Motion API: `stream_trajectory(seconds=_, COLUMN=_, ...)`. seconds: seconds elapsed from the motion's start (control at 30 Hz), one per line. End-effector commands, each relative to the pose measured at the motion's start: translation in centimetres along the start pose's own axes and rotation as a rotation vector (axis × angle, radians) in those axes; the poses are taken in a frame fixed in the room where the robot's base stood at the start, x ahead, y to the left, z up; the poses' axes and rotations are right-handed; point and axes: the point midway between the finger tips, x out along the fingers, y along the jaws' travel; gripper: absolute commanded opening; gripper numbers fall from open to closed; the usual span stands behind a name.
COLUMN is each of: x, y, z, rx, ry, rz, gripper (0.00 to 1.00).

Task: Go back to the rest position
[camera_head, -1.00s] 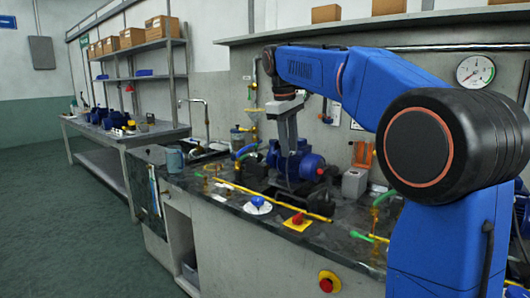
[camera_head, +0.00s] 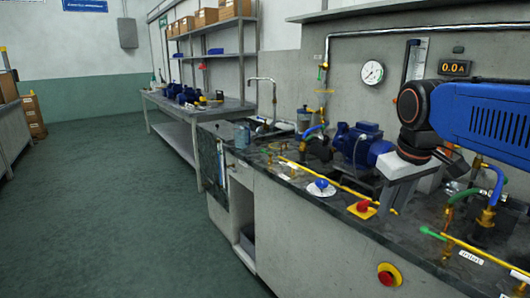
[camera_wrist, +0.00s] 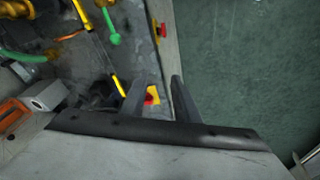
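My gripper (camera_head: 390,208) hangs at the end of my blue arm, above the front part of the bench, to the right of the blue pump (camera_head: 362,145). It points down. In the wrist view my gripper (camera_wrist: 157,88) shows two dark fingers apart, with nothing held between them. A yellow plate with a red knob (camera_wrist: 152,97) shows beyond the gap between the fingers; the same plate (camera_head: 363,209) is on the bench edge in the head view. The pump is partly hidden behind my gripper.
The bench carries a blue knob (camera_head: 321,187), yellow pipes, a green-handled valve (camera_head: 432,233) and hoses (camera_head: 496,183). A red stop button (camera_head: 388,275) is on its front. A gauge (camera_head: 371,73) is on the wall. Open green floor (camera_head: 110,220) lies to the left.

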Motion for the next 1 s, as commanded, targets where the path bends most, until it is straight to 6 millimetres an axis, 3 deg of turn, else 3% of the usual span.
stream_trajectory(seconds=0.03, x=0.7, y=-0.5, z=1.8, rx=0.023, ry=0.012, rz=-0.002, gripper=0.28)
stream_trajectory(seconds=0.3, x=5.5, y=-3.4, z=10.1, rx=0.157, ry=0.076, rz=-0.018, gripper=0.28)
stream_trajectory(seconds=0.5, x=9.1, y=-5.3, z=15.0, rx=0.243, ry=0.114, rz=-0.031, gripper=0.28)
stream_trajectory(seconds=0.7, x=10.9, y=-6.1, z=17.1, rx=0.284, ry=0.132, rz=-0.036, gripper=0.28)
stream_trajectory(seconds=1.0, x=11.0, y=-6.2, z=17.3, rx=0.288, ry=0.133, rz=-0.036, gripper=0.28)
